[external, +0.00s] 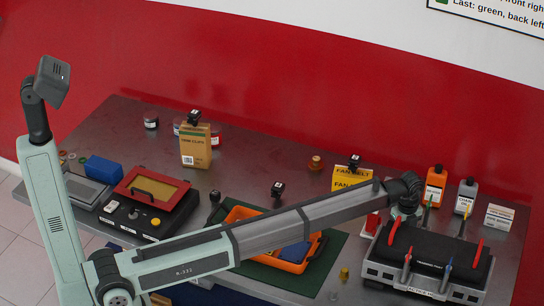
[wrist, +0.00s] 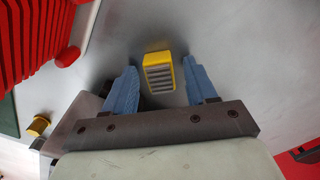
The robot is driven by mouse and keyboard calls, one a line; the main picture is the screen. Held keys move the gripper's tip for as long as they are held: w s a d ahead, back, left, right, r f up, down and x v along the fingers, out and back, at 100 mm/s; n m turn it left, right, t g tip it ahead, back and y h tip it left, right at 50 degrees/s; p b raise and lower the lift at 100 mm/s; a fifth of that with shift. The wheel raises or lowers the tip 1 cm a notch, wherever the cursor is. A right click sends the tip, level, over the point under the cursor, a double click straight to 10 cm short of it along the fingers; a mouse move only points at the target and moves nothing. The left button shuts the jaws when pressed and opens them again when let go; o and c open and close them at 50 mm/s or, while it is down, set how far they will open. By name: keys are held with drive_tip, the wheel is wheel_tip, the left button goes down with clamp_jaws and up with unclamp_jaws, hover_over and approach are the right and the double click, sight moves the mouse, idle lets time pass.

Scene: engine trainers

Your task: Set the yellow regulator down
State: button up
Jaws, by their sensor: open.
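The yellow regulator (wrist: 158,72), a small yellow block with a grey ribbed face, shows in the wrist view on the grey table surface. My gripper (wrist: 161,78) is open, with one blue finger on each side of it. A gap shows between the regulator and each finger. In the external view my gripper is mostly hidden behind my wrist near the black engine trainer, and the regulator cannot be seen there.
The black engine trainer (external: 424,256) with red and blue handles stands at the right. Bottles (external: 435,186) stand behind it. An orange tray (external: 238,212) lies on a green mat (external: 322,268). In the wrist view, a red ribbed part (wrist: 30,40) is at upper left and a small yellow cylinder (wrist: 39,125) at left.

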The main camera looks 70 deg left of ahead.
wheel_tip(320, 180, up, 12)
drive_tip(key=shift+r, duration=0.15)
idle(0.5)
